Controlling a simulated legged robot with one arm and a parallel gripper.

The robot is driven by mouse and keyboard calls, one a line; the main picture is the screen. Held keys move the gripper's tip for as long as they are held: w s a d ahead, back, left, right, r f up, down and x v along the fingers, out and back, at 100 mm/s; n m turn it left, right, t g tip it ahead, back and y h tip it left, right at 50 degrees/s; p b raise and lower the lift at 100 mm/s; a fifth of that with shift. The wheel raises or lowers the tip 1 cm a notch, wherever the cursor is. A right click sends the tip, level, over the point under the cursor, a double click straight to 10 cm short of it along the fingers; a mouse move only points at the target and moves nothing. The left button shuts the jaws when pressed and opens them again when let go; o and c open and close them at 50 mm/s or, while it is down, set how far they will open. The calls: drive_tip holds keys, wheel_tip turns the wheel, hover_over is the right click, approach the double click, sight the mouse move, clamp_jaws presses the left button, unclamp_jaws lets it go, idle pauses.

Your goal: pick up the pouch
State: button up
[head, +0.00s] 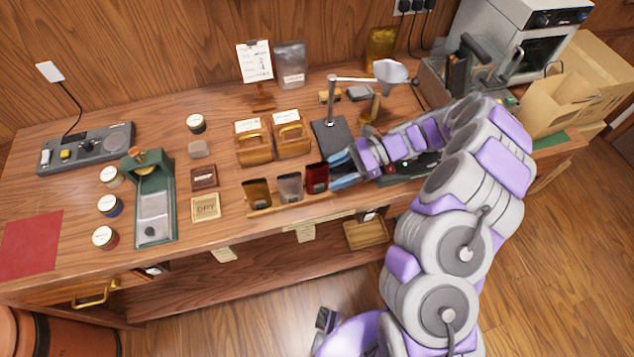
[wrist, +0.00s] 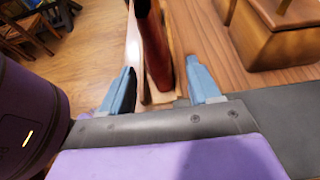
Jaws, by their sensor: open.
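A dark red pouch (head: 317,177) stands upright at the right end of a low wooden rack (head: 266,212) near the front edge of the table. A silver pouch (head: 290,187) and a brown-gold pouch (head: 257,192) stand to its left in the same rack. My gripper (head: 340,175) is open just right of the red pouch, with blue fingers. In the wrist view, the red pouch (wrist: 154,45) shows edge-on between the two open fingers (wrist: 160,88), with gaps beside it. I cannot tell how far it reaches between them.
Two wooden carriers (head: 253,150) stand behind the rack, and one shows in the wrist view (wrist: 284,35). A metal stand with a funnel (head: 390,72) is behind my arm. A larger grey pouch (head: 289,65) and a gold pouch (head: 381,48) stand at the back wall.

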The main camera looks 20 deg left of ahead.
sight(306, 186)
drive_tip(key=shift+b+x, duration=0.95)
drive_tip(key=shift+x, duration=1.75)
drive_tip(key=shift+r, duration=0.15)
drive_tip(key=c, duration=1)
